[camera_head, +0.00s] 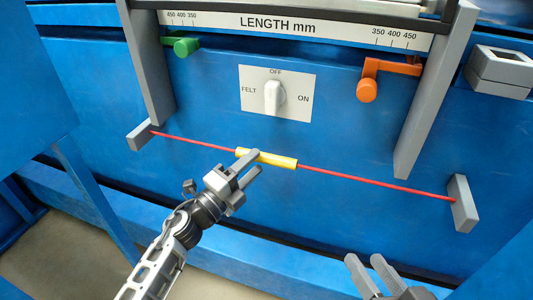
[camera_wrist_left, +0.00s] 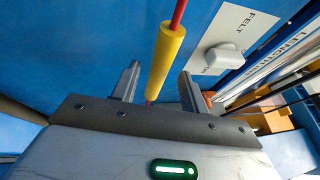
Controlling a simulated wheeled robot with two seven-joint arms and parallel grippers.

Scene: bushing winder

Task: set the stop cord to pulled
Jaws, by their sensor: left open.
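The stop cord is a thin red cord (camera_head: 370,181) strung across the blue machine front between two grey end blocks, with a yellow sleeve (camera_head: 280,160) at its middle. The cord looks almost straight. My left gripper (camera_head: 251,164) is open at the sleeve's left part, one finger overlapping it in the head view. In the left wrist view the sleeve (camera_wrist_left: 165,58) runs between the two open fingers, with no clear contact; its depth between them is hard to tell. My right gripper (camera_head: 369,268) is open and empty at the lower right, away from the cord.
A white FELT switch (camera_head: 273,97) on a white plate sits above the cord. A green knob (camera_head: 184,46) and an orange knob (camera_head: 367,91) hang below the length scale (camera_head: 280,24). Grey uprights flank the panel, and grey blocks (camera_head: 463,204) anchor the cord.

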